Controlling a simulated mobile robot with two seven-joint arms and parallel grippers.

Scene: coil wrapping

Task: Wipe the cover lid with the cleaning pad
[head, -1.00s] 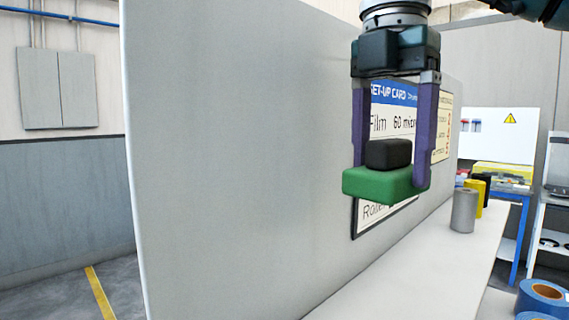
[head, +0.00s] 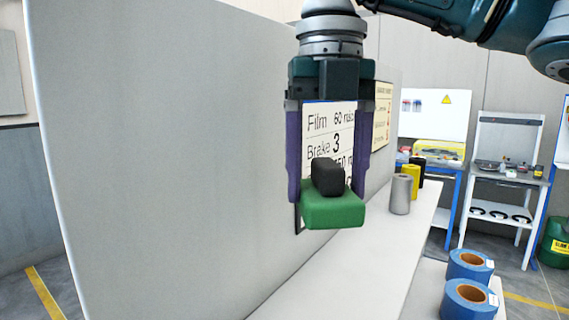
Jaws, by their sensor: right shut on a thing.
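The cleaning pad (head: 333,212) is a green block with a black grip on top, in the middle of the head view. My right gripper (head: 327,188) points down with its purple fingers on either side of the pad and is shut on it. The pad is held in the air in front of a card with printed lines such as "Film" and "Brake". I cannot make out for sure which surface is the cover lid. My left gripper is not in view.
A large grey panel (head: 170,150) stands at the left. A pale bench top (head: 350,262) runs along it, with grey (head: 400,195), yellow and black cylinders toward its far end. Blue tape rolls (head: 470,300) sit at lower right. A blue-framed table and a white rack stand behind.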

